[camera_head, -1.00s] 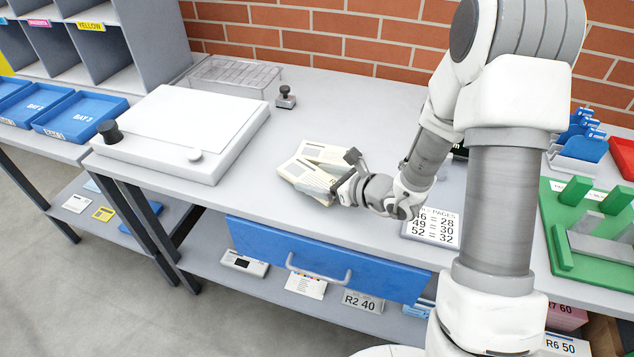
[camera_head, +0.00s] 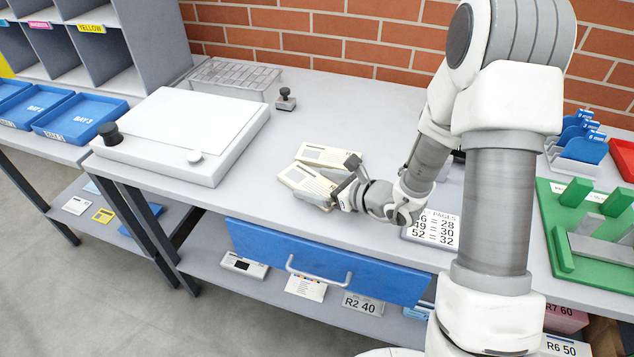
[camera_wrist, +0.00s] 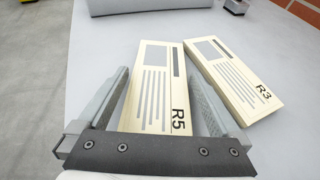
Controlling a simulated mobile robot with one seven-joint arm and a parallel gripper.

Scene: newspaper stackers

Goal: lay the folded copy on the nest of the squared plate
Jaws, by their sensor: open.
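Two cream folded copies lie flat side by side on the grey bench. The one marked R5 (camera_wrist: 155,90) is nearer my gripper and also shows in the head view (camera_head: 306,180). The one marked R3 (camera_wrist: 235,82) lies just right of it in the wrist view and behind it in the head view (camera_head: 334,153). My gripper (camera_wrist: 162,80) is open, with one finger on each side of the R5 copy; it also shows low over the bench in the head view (camera_head: 332,183). I cannot tell which thing is the squared plate or its nest.
A white flat-topped box (camera_head: 190,128) with a black knob stands left on the bench. A small stamp (camera_head: 286,98) and a clear tray (camera_head: 236,76) are behind. A page-number card (camera_head: 435,228) lies under my arm; a green frame (camera_head: 562,235) stands right.

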